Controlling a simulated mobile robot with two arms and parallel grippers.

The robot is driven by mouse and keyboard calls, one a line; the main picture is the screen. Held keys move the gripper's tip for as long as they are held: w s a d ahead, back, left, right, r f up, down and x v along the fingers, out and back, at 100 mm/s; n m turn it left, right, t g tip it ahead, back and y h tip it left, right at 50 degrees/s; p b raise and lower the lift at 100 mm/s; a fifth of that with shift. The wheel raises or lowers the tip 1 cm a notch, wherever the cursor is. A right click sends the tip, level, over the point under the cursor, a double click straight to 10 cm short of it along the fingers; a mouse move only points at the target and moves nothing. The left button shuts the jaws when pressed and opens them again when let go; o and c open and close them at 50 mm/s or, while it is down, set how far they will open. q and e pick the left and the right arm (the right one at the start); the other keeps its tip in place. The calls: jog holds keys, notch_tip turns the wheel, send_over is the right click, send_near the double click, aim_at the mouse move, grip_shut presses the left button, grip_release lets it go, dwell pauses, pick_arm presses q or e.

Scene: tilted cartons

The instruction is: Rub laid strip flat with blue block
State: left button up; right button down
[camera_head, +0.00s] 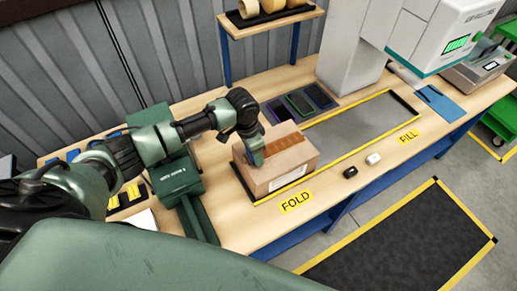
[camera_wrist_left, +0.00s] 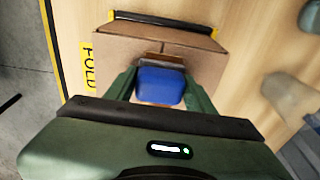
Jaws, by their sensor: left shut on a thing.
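A closed cardboard carton (camera_head: 290,168) stands on the bench near the FOLD label; its top also shows in the left wrist view (camera_wrist_left: 205,62). A brown strip (camera_head: 292,143) lies along its top, and a short piece of it shows just beyond the block in the wrist view (camera_wrist_left: 165,60). My left gripper (camera_head: 255,152) is at the near-left end of the carton top. It is shut on the blue block (camera_wrist_left: 160,86), which is over the strip's line. Contact between block and strip cannot be made out. My right gripper is in neither view.
A yellow-bordered grey area (camera_head: 350,130) on the bench beyond the carton is clear. Dark trays (camera_head: 300,103) lie behind it. A small black item (camera_head: 350,172) and a white item (camera_head: 373,159) lie near the front edge. A large white machine (camera_head: 352,50) stands at the back.

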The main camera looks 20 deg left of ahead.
pick_arm(q)
jog(key=shift+s+a, duration=0.25)
jog(key=shift+s, duration=0.05)
jog(key=shift+w+r, duration=0.15)
jog(key=shift+r, duration=3.35)
jog(key=shift+d, duration=0.1)
